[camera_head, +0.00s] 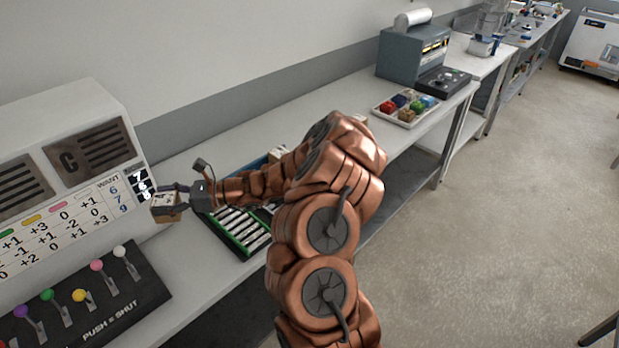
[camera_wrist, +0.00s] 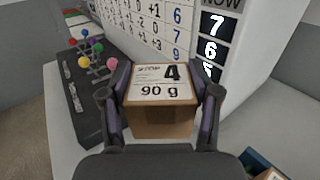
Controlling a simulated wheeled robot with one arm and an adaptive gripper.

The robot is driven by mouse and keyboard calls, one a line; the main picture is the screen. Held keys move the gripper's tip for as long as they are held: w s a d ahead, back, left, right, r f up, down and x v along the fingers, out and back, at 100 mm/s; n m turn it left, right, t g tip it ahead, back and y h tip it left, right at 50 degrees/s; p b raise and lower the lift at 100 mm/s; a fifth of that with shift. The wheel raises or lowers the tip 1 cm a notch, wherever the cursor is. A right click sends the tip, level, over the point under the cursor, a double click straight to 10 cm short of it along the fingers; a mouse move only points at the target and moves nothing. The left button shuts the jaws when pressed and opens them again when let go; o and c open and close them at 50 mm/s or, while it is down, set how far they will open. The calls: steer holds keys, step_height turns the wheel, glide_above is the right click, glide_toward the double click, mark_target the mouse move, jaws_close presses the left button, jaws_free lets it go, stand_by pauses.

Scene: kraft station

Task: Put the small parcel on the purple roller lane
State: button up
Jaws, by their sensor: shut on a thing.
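My gripper (camera_head: 183,198) is shut on a small brown parcel (camera_head: 166,207) and holds it out to the left, in front of the panel. In the wrist view the parcel (camera_wrist: 160,112) sits between both fingers, its white label reading "4" and "90 g". A green-framed roller lane (camera_head: 262,247) lies on the bench below and right of my gripper. A bit of blue (camera_head: 254,165) shows behind my forearm. I see no purple roller lane; my arm hides part of the bench.
A white panel (camera_head: 75,215) with numbers stands close by the parcel. A black lever box (camera_head: 90,300) with coloured knobs is in front of it. Farther right are a tray (camera_head: 407,122) of coloured items and a grey machine (camera_head: 400,58). Another brown box (camera_wrist: 272,174) shows at the wrist view's lower edge.

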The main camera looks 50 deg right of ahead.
steer(key=s+d+f+m+t+h+b, duration=0.2)
steer(key=d+f+m+t+h+b, duration=0.1)
steer(key=d+b, duration=0.8)
steer(key=s+d+f+m+t+h+b, duration=0.1)
steer(key=s+d+m+h+b, duration=0.25)
steer(key=s+d+b, duration=0.45)
steer(key=s+d+f+m+t+h+b, duration=0.15)
steer(key=s+d+h+b, duration=0.3)
steer(key=d, duration=0.55)
steer(key=s+d+m+t+h+b, duration=0.25)
steer(key=s+d+h+b, duration=0.2)
steer(key=d+b, duration=0.35)
steer(key=shift+g+y, duration=0.35)
steer(key=shift+g, duration=0.05)
steer(key=w+d, duration=0.1)
steer(key=w, duration=0.4)
steer(key=w+d+f, duration=0.1)
steer(key=w+d, duration=0.1)
steer(key=w, duration=0.2)
steer(key=w+d, duration=0.2)
steer(key=w, duration=0.3)
steer(key=shift+w+d+f, duration=0.1)
steer(key=shift+w+f, duration=0.4)
steer(key=shift+f, duration=0.05)
steer(key=shift+f+b, duration=0.6)
steer(key=shift+f, duration=0.9)
steer(key=o, duration=1.2)
steer(key=shift+f, duration=0.1)
